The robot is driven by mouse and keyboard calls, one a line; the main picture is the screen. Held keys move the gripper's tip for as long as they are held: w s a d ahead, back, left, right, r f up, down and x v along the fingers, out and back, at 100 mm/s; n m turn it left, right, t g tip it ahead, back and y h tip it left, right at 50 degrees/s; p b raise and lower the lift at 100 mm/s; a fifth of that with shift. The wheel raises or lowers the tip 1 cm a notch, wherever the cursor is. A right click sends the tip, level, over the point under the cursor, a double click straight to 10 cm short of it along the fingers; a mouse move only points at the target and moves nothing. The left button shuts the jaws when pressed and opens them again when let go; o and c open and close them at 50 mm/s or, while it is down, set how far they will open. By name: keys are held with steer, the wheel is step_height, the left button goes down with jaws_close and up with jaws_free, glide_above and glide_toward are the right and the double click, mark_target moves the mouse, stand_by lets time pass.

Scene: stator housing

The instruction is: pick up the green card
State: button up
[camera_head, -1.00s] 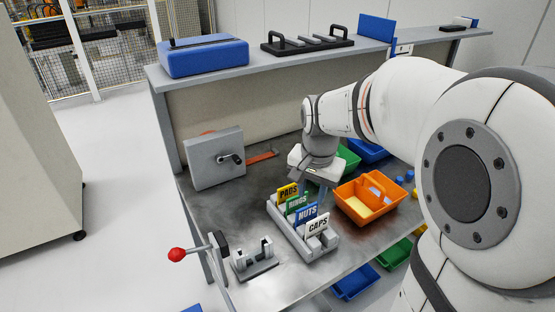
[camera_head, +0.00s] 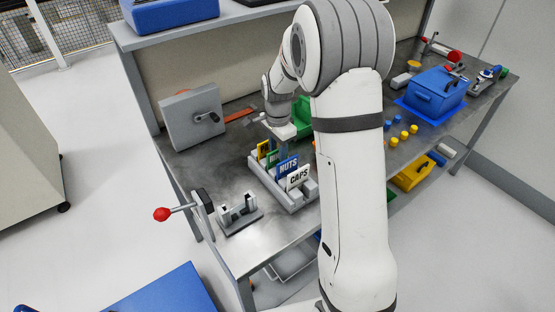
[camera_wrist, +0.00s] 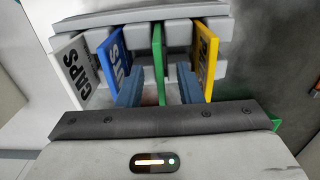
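The green card (camera_head: 272,157) stands upright in a slot of the grey card rack (camera_head: 306,193), between the yellow card (camera_head: 263,149) and the blue NUTS card (camera_head: 287,168). The white CAPS card (camera_head: 298,177) is nearest in the rack. In the wrist view the green card (camera_wrist: 158,55) shows edge-on between the two blue-grey fingers of my gripper (camera_wrist: 160,88). Gaps show on both sides of the card, so the gripper looks open around it. In the head view my gripper (camera_head: 283,143) is low over the rack, its fingertips partly hidden.
A grey box with a handle (camera_head: 192,118) stands behind the rack to the left. A green bin (camera_head: 302,116) is just behind my gripper. A grey fixture (camera_head: 238,213) and a red-knobbed lever (camera_head: 162,214) are at the front left. A blue case (camera_head: 436,92) is at the right.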

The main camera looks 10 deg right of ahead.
mark_target(277, 156)
steer(key=shift+f, duration=1.5)
steer(key=shift+c, duration=0.3)
jaws_close()
